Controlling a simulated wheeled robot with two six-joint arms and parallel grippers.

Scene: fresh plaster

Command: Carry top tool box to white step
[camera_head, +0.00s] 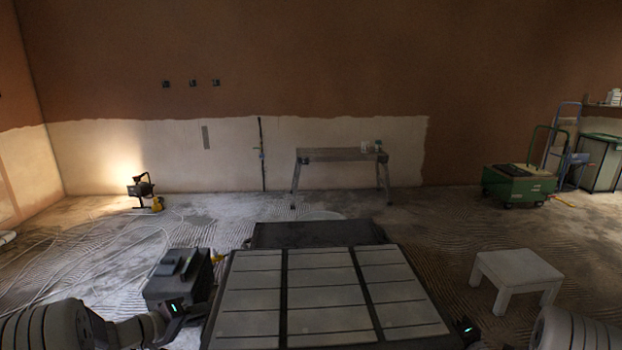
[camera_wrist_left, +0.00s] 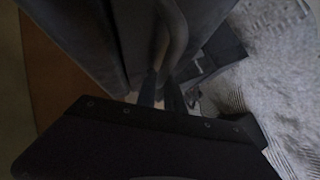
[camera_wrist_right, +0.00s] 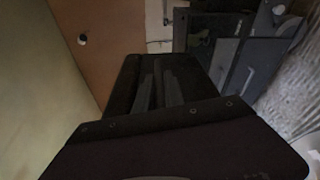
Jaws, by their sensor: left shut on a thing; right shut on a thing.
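A large box with a dark frame and pale panelled top (camera_head: 325,290), apparently the tool box, fills the front middle of the head view. My left gripper (camera_head: 182,308) is at its left side and my right gripper (camera_head: 466,328) is at its right side; both are shut on it. The grasp is dark in the left wrist view (camera_wrist_left: 168,98) and the right wrist view (camera_wrist_right: 157,88). The underside of the box is hidden. The white step (camera_head: 518,268) stands on the floor to the right, apart from the box.
A dark box (camera_head: 315,234) shows just beyond the panelled one. A smaller dark case (camera_head: 172,288) is close at left. A trestle bench (camera_head: 342,156), a lit work lamp (camera_head: 140,187) and a green wheeled machine (camera_head: 518,187) stand farther back. Cables cross the left floor.

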